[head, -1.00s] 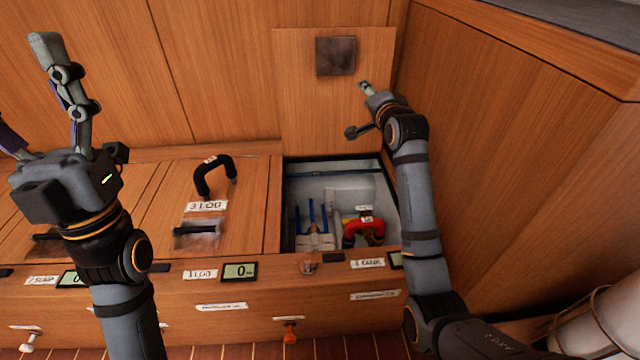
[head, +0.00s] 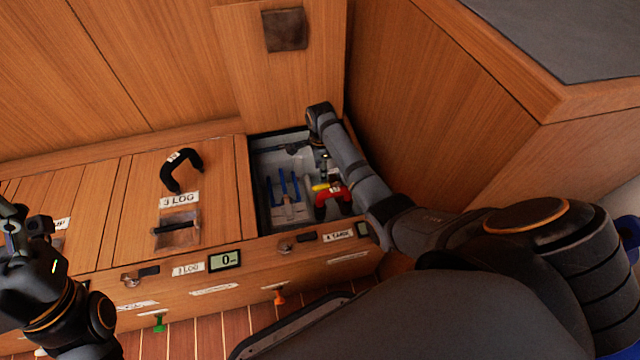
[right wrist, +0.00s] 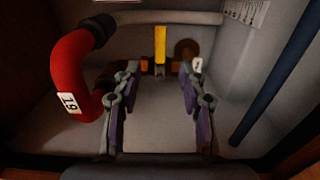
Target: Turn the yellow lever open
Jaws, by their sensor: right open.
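The yellow lever (right wrist: 160,45) stands upright in the right wrist view, beyond the fingertips and roughly centred between them. In the head view it is a small yellow patch (head: 320,187) inside the open locker, partly hidden. My right gripper (right wrist: 157,82) is open, with nothing visible between its fingers. In the head view the right arm reaches over the locker and points down into it. My left gripper (head: 14,212) is at the left edge of the head view, partly cut off, away from the lever.
A blue rod (right wrist: 275,75) runs along the right side. The locker walls (head: 254,188) are close around.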

